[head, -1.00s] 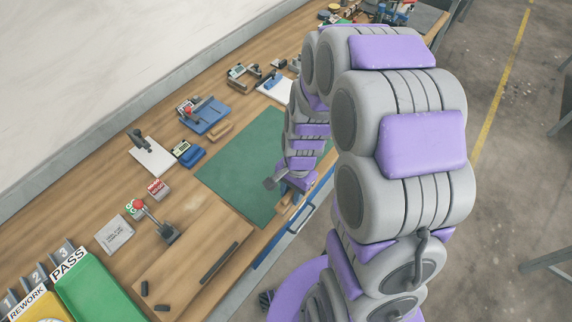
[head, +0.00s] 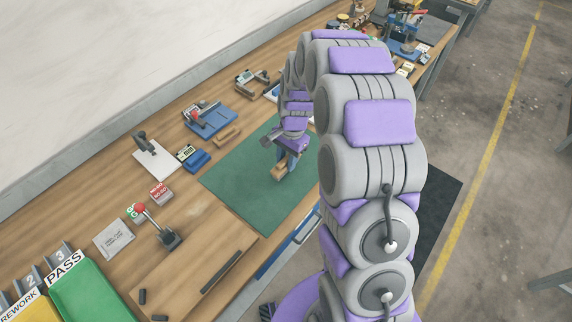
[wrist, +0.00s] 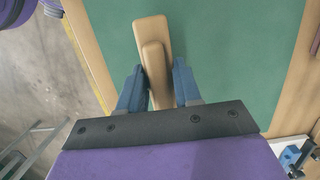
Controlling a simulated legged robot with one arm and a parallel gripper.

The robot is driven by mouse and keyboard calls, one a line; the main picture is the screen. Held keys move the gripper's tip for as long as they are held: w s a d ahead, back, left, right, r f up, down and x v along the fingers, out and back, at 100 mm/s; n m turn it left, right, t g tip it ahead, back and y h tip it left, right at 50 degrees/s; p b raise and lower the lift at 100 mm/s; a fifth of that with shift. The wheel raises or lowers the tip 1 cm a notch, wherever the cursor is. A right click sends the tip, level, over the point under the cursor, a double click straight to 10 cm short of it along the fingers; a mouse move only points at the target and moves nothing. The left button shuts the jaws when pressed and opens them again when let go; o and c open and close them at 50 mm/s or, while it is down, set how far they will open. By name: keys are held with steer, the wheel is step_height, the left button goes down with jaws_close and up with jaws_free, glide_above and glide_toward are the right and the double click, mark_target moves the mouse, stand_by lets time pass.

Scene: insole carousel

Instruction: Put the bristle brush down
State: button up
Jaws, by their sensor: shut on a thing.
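The bristle brush has a tan wooden body (wrist: 153,48) and sits between the two blue fingers of my gripper (wrist: 158,85) in the wrist view. My gripper is shut on it. In the head view, the brush (head: 279,171) shows at the end of my gripper (head: 289,160), over the green mat (head: 245,188). The bristles are hidden. I cannot tell whether the brush touches the mat or hangs just above it.
A tan wooden piece (head: 228,135) and a blue fixture (head: 209,120) lie beyond the mat's far edge. A small blue gauge (head: 195,159) lies by its left corner. The mat's near-left part is clear.

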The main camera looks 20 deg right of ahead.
steer(key=shift+w, duration=0.4)
steer(key=f, duration=0.1)
steer(key=f+b, duration=0.1)
steer(key=f, duration=0.1)
steer(key=shift+d+f, duration=0.25)
steer(key=shift+f, duration=0.15)
steer(key=shift+r, duration=0.1)
steer(key=shift+a, duration=0.1)
steer(key=o, duration=1)
